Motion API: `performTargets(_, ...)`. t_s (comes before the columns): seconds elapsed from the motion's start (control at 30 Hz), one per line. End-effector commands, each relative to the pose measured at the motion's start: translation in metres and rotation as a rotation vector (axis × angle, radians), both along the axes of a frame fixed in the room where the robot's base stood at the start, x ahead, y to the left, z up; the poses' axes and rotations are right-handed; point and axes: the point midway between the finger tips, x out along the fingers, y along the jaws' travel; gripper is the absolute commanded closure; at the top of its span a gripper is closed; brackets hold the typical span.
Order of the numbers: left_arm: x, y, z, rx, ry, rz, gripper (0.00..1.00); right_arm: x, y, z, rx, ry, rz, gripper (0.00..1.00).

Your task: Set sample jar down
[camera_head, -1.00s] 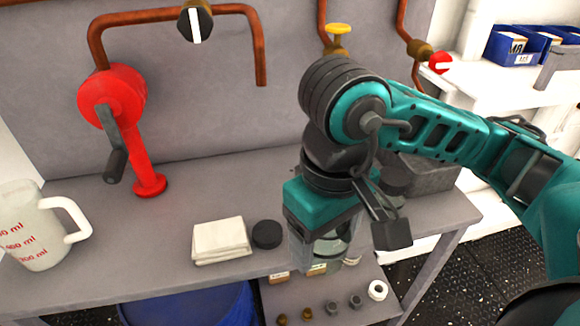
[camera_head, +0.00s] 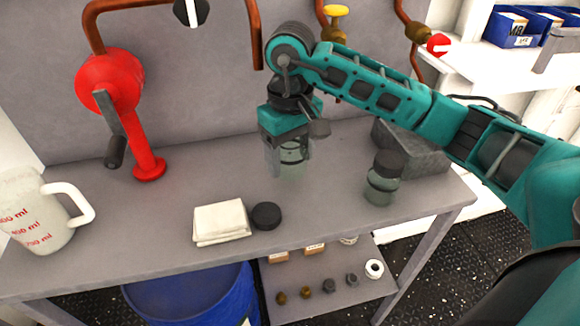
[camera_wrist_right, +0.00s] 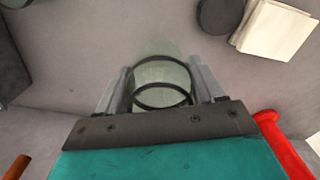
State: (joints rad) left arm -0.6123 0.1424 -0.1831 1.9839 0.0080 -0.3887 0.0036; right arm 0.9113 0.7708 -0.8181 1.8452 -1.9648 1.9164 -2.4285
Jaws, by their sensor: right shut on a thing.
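The sample jar (camera_head: 292,155) is clear, with dark bands, and is open at the top as far as I can see. My right gripper (camera_head: 288,165) is shut on it, with a finger on either side. The jar looks roughly upright over the back middle of the grey bench; I cannot tell whether its base touches the surface. In the right wrist view the jar (camera_wrist_right: 162,82) sits between the two pale fingers of the gripper (camera_wrist_right: 158,88). My left gripper is not in view.
A second jar with a black lid (camera_head: 383,178) stands right, before a grey block (camera_head: 425,158). A black disc (camera_head: 266,215) and folded cloth (camera_head: 220,222) lie in front. A red hand pump (camera_head: 125,100) and measuring jug (camera_head: 35,215) stand left. Bench around the held jar is clear.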

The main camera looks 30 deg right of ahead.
Motion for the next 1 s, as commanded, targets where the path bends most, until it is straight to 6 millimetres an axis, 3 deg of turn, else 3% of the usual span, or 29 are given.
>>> performTargets(0.23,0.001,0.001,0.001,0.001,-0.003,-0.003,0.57,-0.001,0.0,-0.035,0.0,0.004,-0.002,0.67)
performTargets(0.7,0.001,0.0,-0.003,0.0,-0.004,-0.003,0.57,0.003,-0.001,-0.044,-0.001,-0.001,-0.001,0.67)
performTargets(0.73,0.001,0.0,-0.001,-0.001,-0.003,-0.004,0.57,0.003,-0.001,-0.043,-0.001,0.0,-0.001,0.3)
performTargets(1.0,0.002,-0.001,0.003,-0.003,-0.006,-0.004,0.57,0.003,-0.001,-0.042,0.0,0.001,-0.001,0.07)
